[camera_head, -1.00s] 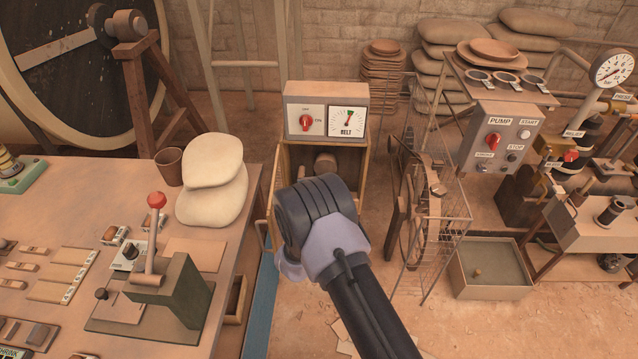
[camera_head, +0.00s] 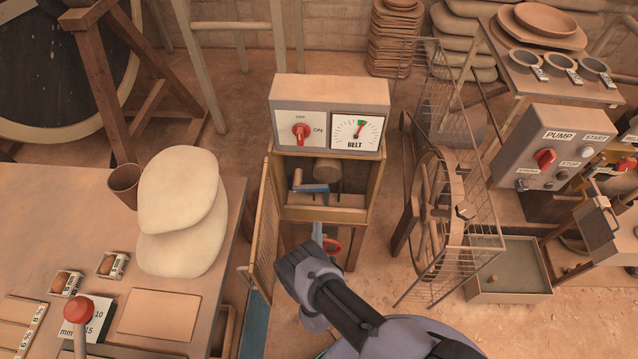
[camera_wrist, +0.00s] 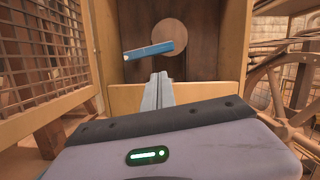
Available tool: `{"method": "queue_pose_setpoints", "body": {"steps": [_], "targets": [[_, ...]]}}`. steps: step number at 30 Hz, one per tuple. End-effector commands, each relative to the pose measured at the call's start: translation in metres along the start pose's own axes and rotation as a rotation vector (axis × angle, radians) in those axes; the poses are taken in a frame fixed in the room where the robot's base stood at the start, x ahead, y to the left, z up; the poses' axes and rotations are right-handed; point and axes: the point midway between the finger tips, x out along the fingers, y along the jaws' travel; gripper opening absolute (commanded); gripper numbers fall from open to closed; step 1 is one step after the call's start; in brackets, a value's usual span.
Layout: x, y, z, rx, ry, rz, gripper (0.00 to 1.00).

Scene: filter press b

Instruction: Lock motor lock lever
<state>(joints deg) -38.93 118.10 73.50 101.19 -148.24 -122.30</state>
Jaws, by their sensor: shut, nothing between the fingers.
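The blue motor lock lever (camera_head: 312,188) is inside the open cabinet below the belt panel. In the wrist view the lever (camera_wrist: 155,49) lies nearly level, its right end slightly higher, in front of a round wooden motor end (camera_wrist: 180,38). My gripper (camera_head: 318,228) is in front of and below the cabinet opening. In the wrist view my gripper (camera_wrist: 158,78) has its fingers together and empty, pointing at the cabinet, just below the lever with a gap between. How the lever is mounted is hard to make out.
The belt panel (camera_head: 328,120) has a red switch and a dial. The mesh door (camera_head: 258,228) stands open at left; a wooden front board (camera_wrist: 205,97) crosses the lower opening. A wire guard and wheel (camera_head: 437,205) stand at right.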

Motion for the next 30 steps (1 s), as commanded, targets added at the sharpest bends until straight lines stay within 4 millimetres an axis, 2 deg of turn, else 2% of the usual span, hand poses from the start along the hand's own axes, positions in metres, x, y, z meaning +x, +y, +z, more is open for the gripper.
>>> {"method": "queue_pose_setpoints", "body": {"steps": [10,22,25,30], "targets": [[0.006,0.000,-0.001,0.002,-0.001,-0.002,0.00],[0.080,0.000,-0.004,0.004,-0.001,-0.003,0.00],[0.092,0.000,-0.002,0.004,-0.001,-0.003,0.00],[0.100,0.000,-0.001,0.002,0.001,-0.001,0.00]]}}
